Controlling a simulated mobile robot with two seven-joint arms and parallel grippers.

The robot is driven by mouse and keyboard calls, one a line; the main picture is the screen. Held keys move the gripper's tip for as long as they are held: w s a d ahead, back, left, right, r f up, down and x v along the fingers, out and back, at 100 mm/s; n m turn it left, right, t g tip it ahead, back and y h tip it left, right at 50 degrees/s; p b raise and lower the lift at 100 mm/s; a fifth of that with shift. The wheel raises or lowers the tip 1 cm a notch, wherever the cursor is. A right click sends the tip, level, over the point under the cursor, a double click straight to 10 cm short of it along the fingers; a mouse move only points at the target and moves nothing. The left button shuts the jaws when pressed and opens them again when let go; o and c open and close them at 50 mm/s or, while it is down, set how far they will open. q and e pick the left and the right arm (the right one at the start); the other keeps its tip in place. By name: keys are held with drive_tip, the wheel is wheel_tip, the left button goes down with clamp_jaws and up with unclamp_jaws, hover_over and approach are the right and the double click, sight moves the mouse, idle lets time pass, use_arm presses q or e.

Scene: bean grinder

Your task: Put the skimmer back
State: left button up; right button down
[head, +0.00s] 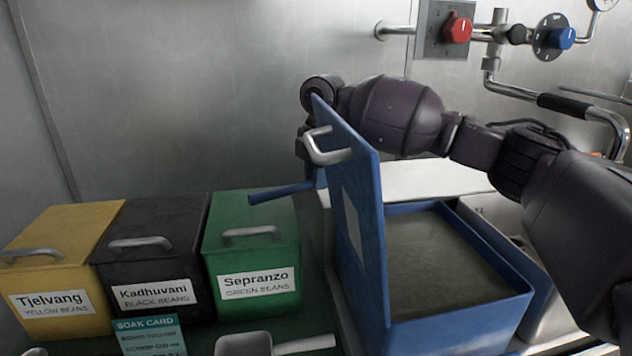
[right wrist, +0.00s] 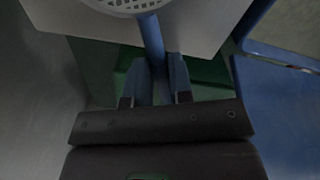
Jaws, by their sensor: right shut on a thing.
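My right gripper (right wrist: 158,80) is shut on the blue handle (right wrist: 152,40) of the skimmer in the right wrist view. The skimmer's pale perforated head (right wrist: 130,4) is cut off at the top edge of that view. In the head view, a blue handle end (head: 278,193) sticks out left from behind the upright blue lid, in front of the wall. The lid hides most of my right gripper and the rest of the skimmer there. My left gripper is not in view.
The blue lid (head: 362,215) stands open on the blue bin (head: 460,322), which holds murky liquid. Yellow (head: 60,237), black (head: 150,225) and green (head: 250,262) bean boxes stand left. A scoop (head: 243,344) and teal card (head: 150,338) lie in front. Pipes and valves line the back right.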

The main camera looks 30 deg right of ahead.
drive_tip(key=shift+f, duration=0.45)
drive_tip(key=shift+r, duration=0.2)
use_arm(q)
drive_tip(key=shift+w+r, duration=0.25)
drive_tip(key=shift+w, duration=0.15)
use_arm(e)
drive_tip(key=shift+f, duration=0.1)
drive_tip(key=c, duration=1)
unclamp_jaws()
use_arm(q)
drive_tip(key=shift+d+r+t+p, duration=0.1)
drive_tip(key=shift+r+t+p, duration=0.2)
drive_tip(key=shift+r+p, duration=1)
use_arm(e)
drive_tip(key=shift+s+d+r, duration=0.15)
drive_tip(key=shift+r, duration=2.9)
drive_tip(key=shift+s+d+r, duration=0.1)
drive_tip(key=shift+d+r, duration=0.05)
drive_tip(key=shift+r, duration=2.85)
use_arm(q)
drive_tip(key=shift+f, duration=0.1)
